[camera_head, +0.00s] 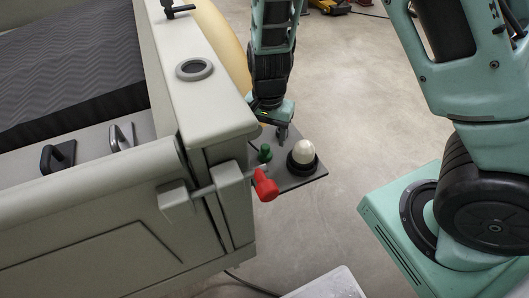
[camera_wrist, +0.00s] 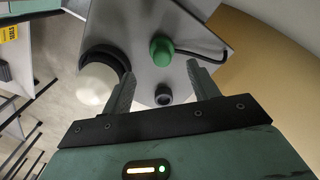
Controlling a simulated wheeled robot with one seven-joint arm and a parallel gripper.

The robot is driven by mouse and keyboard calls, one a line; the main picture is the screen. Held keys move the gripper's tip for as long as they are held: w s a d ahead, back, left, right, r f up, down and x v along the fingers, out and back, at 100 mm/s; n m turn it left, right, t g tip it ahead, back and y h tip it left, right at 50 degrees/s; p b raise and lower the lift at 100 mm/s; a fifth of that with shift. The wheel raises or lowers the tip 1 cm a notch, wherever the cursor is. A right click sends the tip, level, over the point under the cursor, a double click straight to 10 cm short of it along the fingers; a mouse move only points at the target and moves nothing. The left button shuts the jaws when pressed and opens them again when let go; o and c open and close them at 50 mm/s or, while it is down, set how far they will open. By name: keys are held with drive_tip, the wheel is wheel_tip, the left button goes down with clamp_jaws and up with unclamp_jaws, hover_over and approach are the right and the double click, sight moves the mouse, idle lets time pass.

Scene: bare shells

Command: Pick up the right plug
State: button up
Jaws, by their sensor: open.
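In the head view a small grey shelf (camera_head: 311,181) juts from the corner of a grey shell. On it stand a green knob-like plug (camera_head: 265,153) at left and a white dome in a black ring (camera_head: 302,154) at right. My gripper (camera_head: 283,134) points down over the shelf, behind and between them. In the wrist view my gripper (camera_wrist: 160,70) is open and empty. The green plug (camera_wrist: 162,50) lies beyond the fingertips, the white dome (camera_wrist: 98,82) left of the left finger. A small dark round piece (camera_wrist: 163,95) shows between the fingers.
A red-handled lever (camera_head: 265,185) sticks out at the shell's corner, just in front of the shelf. A dark cable (camera_wrist: 205,52) runs from the green plug. Pale open floor (camera_head: 345,120) lies right of the shelf.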

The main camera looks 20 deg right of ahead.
sight(265, 146)
drive_tip(key=f, duration=0.5)
drive_tip(key=shift+a+f, duration=0.1)
drive_tip(key=shift+a, duration=0.3)
drive_tip(key=c, duration=1.1)
